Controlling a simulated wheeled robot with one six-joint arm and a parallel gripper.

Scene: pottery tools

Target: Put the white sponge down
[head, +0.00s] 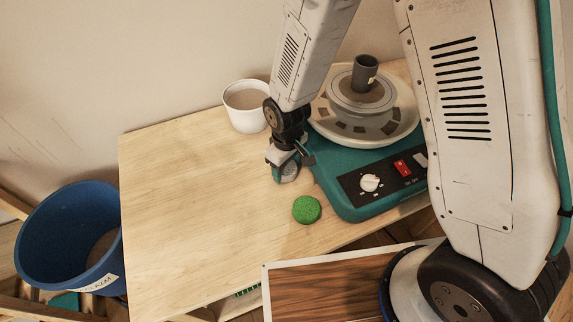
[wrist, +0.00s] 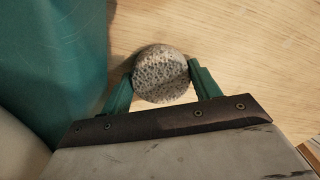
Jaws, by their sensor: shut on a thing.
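The white sponge (wrist: 161,75) is a round, pitted, greyish-white disc in the wrist view. My gripper (wrist: 160,82) is shut on it, with one green finger at each side. In the head view my gripper (head: 285,172) is over the wooden table, just left of the teal pottery wheel. The sponge (head: 288,173) shows there, partly hidden by the fingers. I cannot tell whether its underside touches the table.
A green round sponge (head: 306,209) lies on the table (head: 190,200) in front of my gripper. A white pot (head: 246,107) stands behind it. The pottery wheel (head: 340,183) is close on the right. A blue bucket (head: 62,235) stands left of the table. The table's left side is clear.

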